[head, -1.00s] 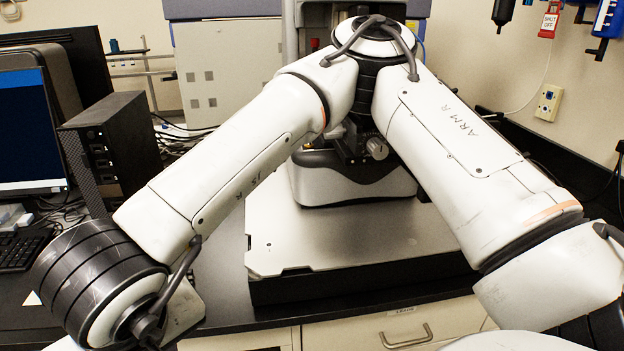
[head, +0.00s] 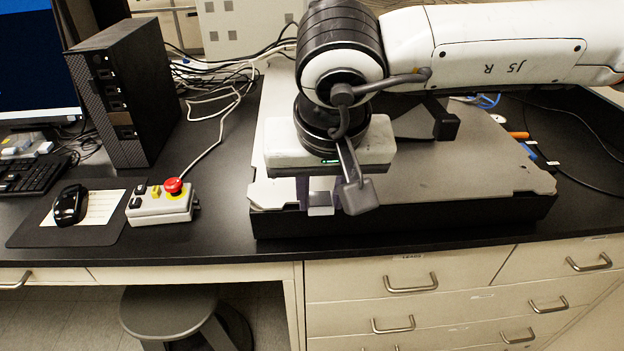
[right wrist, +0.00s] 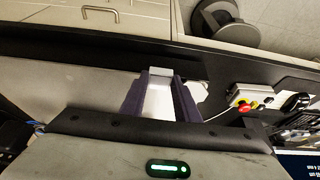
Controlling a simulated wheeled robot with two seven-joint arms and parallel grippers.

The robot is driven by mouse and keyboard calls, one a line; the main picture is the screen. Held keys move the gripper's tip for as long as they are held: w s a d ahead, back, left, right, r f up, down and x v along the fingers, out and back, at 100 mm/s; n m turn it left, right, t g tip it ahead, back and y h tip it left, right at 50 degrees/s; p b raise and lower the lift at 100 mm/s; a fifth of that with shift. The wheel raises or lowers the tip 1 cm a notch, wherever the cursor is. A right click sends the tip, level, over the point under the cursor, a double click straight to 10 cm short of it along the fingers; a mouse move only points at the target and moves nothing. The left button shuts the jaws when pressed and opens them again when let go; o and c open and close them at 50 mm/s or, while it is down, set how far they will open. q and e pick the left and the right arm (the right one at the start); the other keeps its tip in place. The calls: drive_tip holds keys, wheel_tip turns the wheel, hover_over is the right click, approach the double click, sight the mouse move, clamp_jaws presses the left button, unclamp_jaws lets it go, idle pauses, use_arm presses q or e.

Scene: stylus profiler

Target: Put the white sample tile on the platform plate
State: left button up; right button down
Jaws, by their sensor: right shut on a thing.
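The platform plate (head: 440,178) is a wide grey metal sheet with notched corners on a black base, on the dark bench. My right gripper (head: 319,204) is over the plate's front left edge, pointing down. It is shut on the white sample tile (head: 321,211), a small pale block showing between its purple fingers. In the right wrist view the tile (right wrist: 159,100) also sits between the fingers of the gripper (right wrist: 162,78). Whether the tile touches the plate or hangs above it, I cannot tell. My left gripper is not in view.
Left of the plate are a control box (head: 162,204) with a red button, a mouse (head: 70,205) on a mat, a keyboard (head: 33,177) and a black computer tower (head: 125,90). Cables run behind. The plate's right part is bare. A stool (head: 178,315) stands below the bench.

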drive_tip(key=w+a+r+b, duration=0.3)
drive_tip(key=w+r+b, duration=0.35)
drive_tip(key=w, duration=0.25)
drive_tip(key=f, duration=0.8)
drive_tip(key=shift+s+a+f, duration=0.2)
drive_tip(key=shift+s+f, duration=0.05)
drive_tip(key=shift+f, duration=0.1)
drive_tip(key=shift+f, duration=0.1)
drive_tip(key=shift+f, duration=0.15)
drive_tip(key=c, duration=1.4)
unclamp_jaws()
drive_tip(key=shift+o, duration=0.2)
